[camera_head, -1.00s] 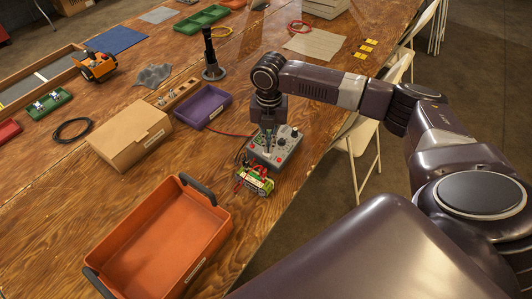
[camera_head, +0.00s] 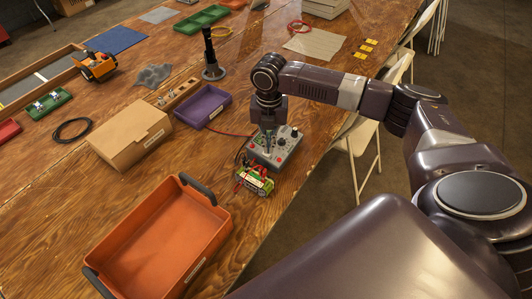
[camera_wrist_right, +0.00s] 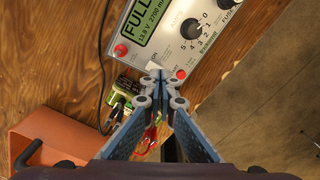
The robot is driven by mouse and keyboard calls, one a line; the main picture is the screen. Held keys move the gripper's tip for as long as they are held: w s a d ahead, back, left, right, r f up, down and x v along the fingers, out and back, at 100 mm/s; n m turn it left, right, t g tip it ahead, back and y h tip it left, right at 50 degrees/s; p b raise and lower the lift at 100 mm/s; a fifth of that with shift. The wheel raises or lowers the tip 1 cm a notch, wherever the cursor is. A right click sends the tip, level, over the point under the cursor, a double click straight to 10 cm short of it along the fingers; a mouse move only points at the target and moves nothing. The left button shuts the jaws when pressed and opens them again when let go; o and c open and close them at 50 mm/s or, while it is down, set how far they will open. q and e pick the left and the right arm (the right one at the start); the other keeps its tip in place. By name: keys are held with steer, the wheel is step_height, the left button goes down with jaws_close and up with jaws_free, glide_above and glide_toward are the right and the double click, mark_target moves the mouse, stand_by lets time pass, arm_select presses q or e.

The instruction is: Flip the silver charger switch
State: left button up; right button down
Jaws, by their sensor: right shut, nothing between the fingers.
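The grey charger (camera_head: 277,148) lies on the wooden table near its right edge, with dials on its top. In the right wrist view the charger (camera_wrist_right: 185,30) shows a screen reading "FULL", a numbered dial and red terminals. My right gripper (camera_head: 268,150) is over the charger's near side, pointing down. In the wrist view its fingertips (camera_wrist_right: 164,84) are together and empty, close to the charger's near edge. A small pale piece, perhaps the silver switch (camera_wrist_right: 153,66), shows just past the fingertips; whether they touch it I cannot tell. My left gripper is out of view.
A green battery pack (camera_head: 256,180) with red wires sits right in front of the charger. An orange bin (camera_head: 215,232), a cardboard box (camera_head: 130,138) and a purple tray (camera_head: 203,107) stand to the left. Chairs line the table's right edge.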

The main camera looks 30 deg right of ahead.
mark_target(268, 155)
steer(key=shift+s+f+b, duration=0.1)
steer(key=shift+f+b, duration=0.2)
steer(key=shift+f, duration=0.85)
stand_by(0.4)
steer(key=shift+r+p, duration=0.75)
steer(key=shift+p, duration=0.2)
step_height(268, 155, up, 6)
steer(key=p, duration=0.6)
steer(key=shift+f, duration=0.15)
steer(key=shift+f, duration=0.1)
